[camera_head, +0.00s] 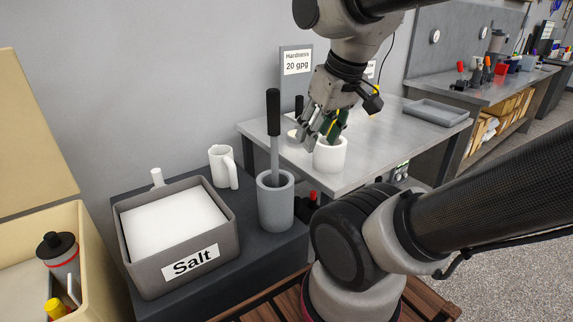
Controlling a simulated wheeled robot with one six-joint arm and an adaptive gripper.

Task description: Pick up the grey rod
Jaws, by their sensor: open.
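A grey rod (275,158) with a black handle stands nearly upright in a grey cylindrical holder (276,208) on the dark bench, its lower end hidden inside. My gripper (320,138) is open and points down over the metal table, to the right of the rod and apart from it. The fingers are just above and beside the rim of a white cup (330,158). I cannot tell whether they touch it. Part of another black handle shows behind the fingers, mostly hidden.
A grey bin labelled Salt (228,228) and a white mug (222,167) stand left of the holder. A "Hardness 20 gpg" sign (297,66) stands behind the table. A grey tray (436,112) lies at the table's right. My arm crosses the right foreground.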

